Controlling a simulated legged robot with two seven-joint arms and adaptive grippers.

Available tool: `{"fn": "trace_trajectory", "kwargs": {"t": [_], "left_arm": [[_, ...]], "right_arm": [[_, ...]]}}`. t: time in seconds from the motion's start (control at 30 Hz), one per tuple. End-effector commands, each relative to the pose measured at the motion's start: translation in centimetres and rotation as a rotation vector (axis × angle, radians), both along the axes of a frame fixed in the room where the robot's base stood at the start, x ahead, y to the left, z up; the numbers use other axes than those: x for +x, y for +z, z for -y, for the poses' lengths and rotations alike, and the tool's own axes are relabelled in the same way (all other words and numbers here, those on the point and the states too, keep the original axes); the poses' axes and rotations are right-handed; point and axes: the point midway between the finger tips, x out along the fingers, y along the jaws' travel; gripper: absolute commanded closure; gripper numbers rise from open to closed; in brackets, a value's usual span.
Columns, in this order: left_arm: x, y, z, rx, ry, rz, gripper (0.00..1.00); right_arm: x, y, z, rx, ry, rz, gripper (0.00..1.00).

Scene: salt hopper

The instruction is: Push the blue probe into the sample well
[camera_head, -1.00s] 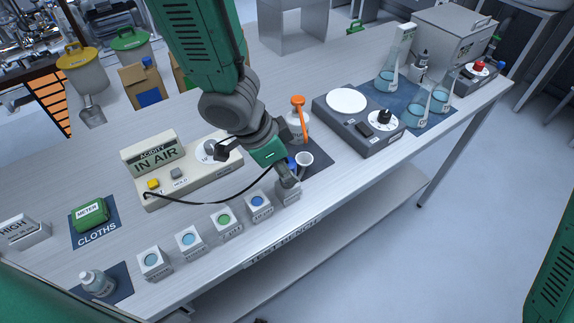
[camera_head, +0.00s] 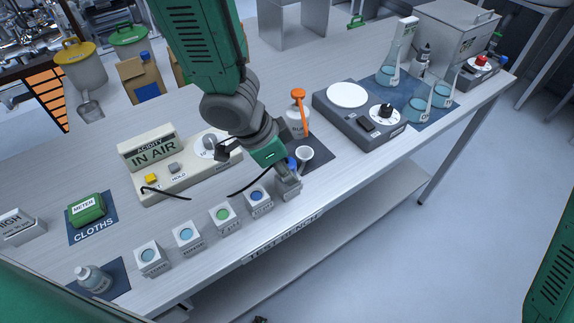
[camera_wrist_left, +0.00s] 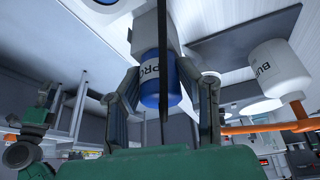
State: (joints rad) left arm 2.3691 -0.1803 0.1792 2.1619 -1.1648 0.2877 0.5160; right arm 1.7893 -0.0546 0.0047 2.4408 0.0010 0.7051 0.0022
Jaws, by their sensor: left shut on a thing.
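The blue probe (camera_wrist_left: 155,88) has a white band with letters starting "PRO" and sits between the fingers of my left gripper (camera_wrist_left: 160,95) in the left wrist view. The left gripper (camera_head: 287,176) is shut on it at the front of the bench. In the head view the probe is mostly hidden, with a bit of blue (camera_head: 291,163) showing. Directly beneath the fingers stands a small grey block (camera_head: 288,189), at the right end of a row of well blocks. Its top is hidden, so I cannot tell whether the probe tip is in a well. My right gripper is out of view.
Several blocks with coloured wells, one green (camera_head: 223,214), stand left of the gripper. The acidity meter (camera_head: 150,150) is behind left. A black cable (camera_head: 255,184) trails from the gripper.

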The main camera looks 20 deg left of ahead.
Motion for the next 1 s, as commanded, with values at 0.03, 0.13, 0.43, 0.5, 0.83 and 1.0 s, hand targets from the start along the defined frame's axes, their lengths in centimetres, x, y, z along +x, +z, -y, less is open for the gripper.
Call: {"fn": "trace_trajectory", "kwargs": {"t": [0.03, 0.13, 0.43, 0.5, 0.83, 1.0], "left_arm": [[0.00, -0.17, -0.01, 0.000, 0.000, 0.000, 1.00], [0.00, -0.26, 0.00, 0.000, 0.000, 0.000, 1.00], [-0.01, -0.22, 0.00, 0.000, 0.000, 0.000, 0.46], [-0.01, -0.22, 0.00, 0.000, 0.000, 0.000, 0.46], [-0.01, -0.22, 0.00, 0.000, 0.000, 0.000, 0.25], [-0.01, -0.22, 0.00, 0.000, 0.000, 0.000, 0.25]], "right_arm": [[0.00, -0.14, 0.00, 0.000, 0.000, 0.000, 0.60], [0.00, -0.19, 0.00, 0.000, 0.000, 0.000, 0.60], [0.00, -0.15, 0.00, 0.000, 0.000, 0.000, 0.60], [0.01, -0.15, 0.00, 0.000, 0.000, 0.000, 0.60], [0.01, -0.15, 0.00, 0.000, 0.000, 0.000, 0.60], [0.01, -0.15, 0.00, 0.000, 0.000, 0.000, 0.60]]}}
